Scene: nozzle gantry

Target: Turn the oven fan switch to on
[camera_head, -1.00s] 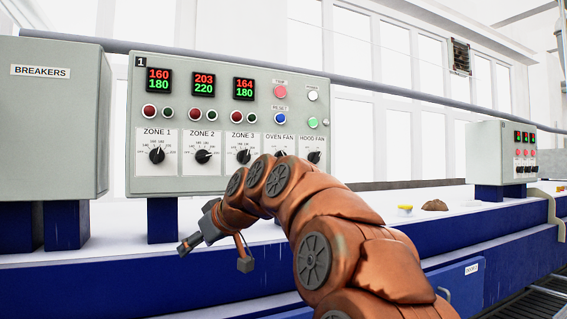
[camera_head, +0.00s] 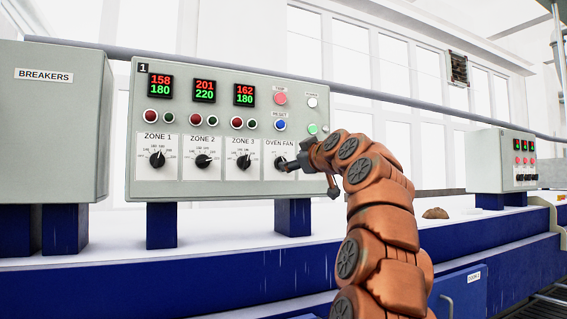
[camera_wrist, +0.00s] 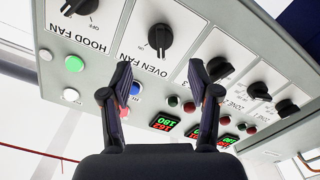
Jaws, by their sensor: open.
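The oven fan switch (camera_head: 280,162) is a black knob on a white plate, low on the grey control panel (camera_head: 230,186), right of the zone 3 knob. In the wrist view, the oven fan knob (camera_wrist: 160,38) appears upside down, just beyond and between my fingertips. Its exact setting is too small to read. My gripper (camera_head: 311,176) is in front of the panel, close to the right of the knob in the head view. In the wrist view my gripper (camera_wrist: 160,75) is open and empty, with a finger on each side. No contact with the knob shows.
The zone 3 knob (camera_wrist: 217,70) and hood fan knob (camera_wrist: 78,6) flank the switch. Above are a blue reset button (camera_head: 280,124) and a green button (camera_head: 312,128). A breakers box (camera_head: 60,130) stands left. The hood fan knob is hidden by my arm in the head view.

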